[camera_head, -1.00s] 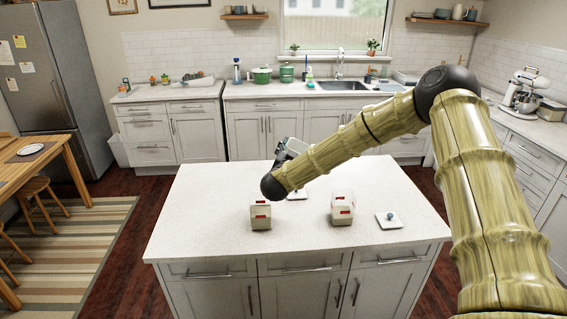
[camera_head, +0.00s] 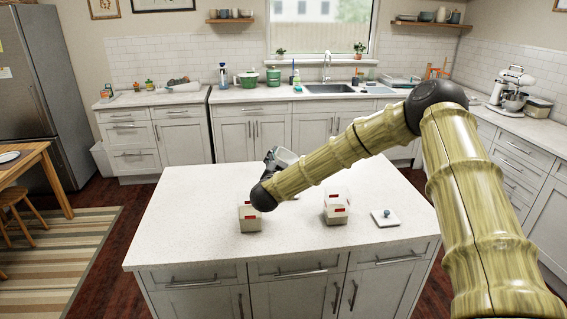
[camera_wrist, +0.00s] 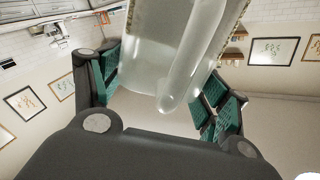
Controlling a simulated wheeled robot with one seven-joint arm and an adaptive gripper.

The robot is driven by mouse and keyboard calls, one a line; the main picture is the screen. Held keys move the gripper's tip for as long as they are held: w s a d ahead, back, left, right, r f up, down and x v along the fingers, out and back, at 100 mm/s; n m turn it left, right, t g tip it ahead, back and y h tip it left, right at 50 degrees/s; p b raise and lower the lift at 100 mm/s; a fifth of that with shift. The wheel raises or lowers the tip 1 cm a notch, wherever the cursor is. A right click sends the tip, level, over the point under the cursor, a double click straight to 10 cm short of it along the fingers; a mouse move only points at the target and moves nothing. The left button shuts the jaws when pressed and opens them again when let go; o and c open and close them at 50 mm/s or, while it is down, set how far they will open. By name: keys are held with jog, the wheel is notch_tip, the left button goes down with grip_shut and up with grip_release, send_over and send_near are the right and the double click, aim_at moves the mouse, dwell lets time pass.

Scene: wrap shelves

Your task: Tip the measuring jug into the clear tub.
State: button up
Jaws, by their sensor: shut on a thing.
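My gripper (camera_head: 274,160) is shut on the measuring jug (camera_head: 287,156), above the far part of the island, partly hidden by my arm. In the wrist view the translucent jug (camera_wrist: 165,50), with its handle, sits between the green pads of my gripper (camera_wrist: 160,92). Its exact tilt and contents are unclear. Two small pale tubs with red labels stand upright on the island: a left tub (camera_head: 250,222) just below the end of my arm in the picture, and a right tub (camera_head: 337,213). I cannot tell which is the clear tub. The jug is apart from both.
The sink counter (camera_head: 235,96) and mixer (camera_head: 512,88) are well behind.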

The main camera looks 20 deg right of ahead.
jog(key=s+d+f+m+b, duration=0.3)
jog(key=s+d+m+b, duration=0.3)
jog(key=s+d, duration=0.3)
jog(key=d+m, duration=0.1)
jog(key=d, duration=0.3)
jog(key=shift+s+d+f, duration=0.35)
dwell(0.9)
jog(key=shift+r, duration=0.1)
jog(key=shift+r, duration=0.1)
dwell(0.5)
jog(key=shift+r+n+p, duration=0.1)
jog(key=shift+n+p, duration=0.8)
jog(key=shift+p, duration=0.3)
jog(key=shift+d, duration=0.1)
